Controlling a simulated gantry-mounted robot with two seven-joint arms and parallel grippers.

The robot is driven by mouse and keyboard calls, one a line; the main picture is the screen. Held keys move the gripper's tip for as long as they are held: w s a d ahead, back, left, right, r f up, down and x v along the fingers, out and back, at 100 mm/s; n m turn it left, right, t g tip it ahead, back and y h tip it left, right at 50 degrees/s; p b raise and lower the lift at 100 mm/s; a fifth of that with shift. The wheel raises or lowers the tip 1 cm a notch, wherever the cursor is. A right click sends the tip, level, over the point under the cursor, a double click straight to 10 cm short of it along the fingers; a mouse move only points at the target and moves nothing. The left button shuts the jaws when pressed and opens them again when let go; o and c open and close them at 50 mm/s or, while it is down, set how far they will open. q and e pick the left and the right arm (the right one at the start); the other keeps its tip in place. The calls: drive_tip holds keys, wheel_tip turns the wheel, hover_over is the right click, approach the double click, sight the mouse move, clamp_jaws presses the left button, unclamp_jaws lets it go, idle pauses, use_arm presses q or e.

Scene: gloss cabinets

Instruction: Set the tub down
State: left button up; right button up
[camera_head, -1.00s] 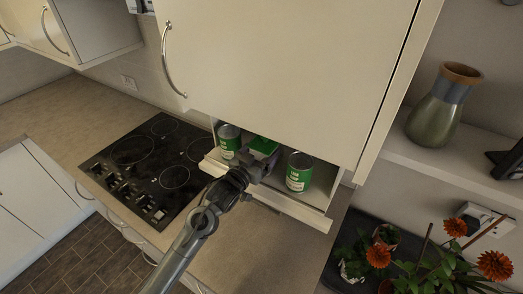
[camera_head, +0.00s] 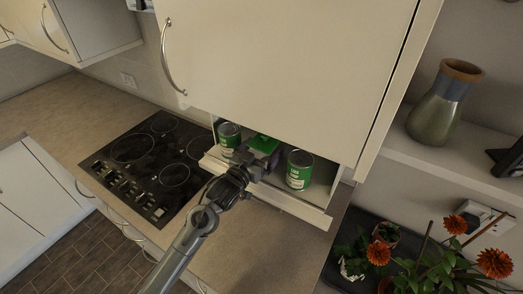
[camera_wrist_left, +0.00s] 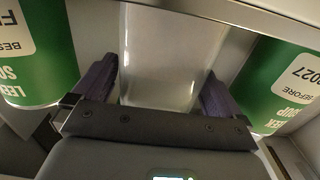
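The tub shows its green lid (camera_head: 264,142) in the head view, inside the open-bottomed wall cabinet between two green cans. In the left wrist view the tub is a pale, glossy body (camera_wrist_left: 168,55) between my purple finger pads. My left gripper (camera_head: 263,155) reaches into the cabinet from the front and is shut on the tub, a finger at each side. The tub's base is hidden, so I cannot tell whether it touches the shelf. My right gripper is not in view.
One green can (camera_head: 229,137) stands left of the tub and another can (camera_head: 299,170) stands right, both close to my fingers. The cabinet's shelf edge (camera_head: 300,205) runs in front. The raised cabinet door (camera_head: 290,70) hangs above. A hob (camera_head: 150,165) lies below left.

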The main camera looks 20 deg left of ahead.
use_arm(q)
drive_tip(key=shift+f, duration=0.1)
drive_tip(key=shift+s+a, duration=0.1)
drive_tip(key=shift+s, duration=0.45)
drive_tip(key=s+a+b, duration=0.1)
drive_tip(key=s+b, duration=0.1)
drive_tip(key=s, duration=0.7)
drive_tip(key=shift+s+a, duration=0.25)
drive_tip(key=shift+a, duration=0.15)
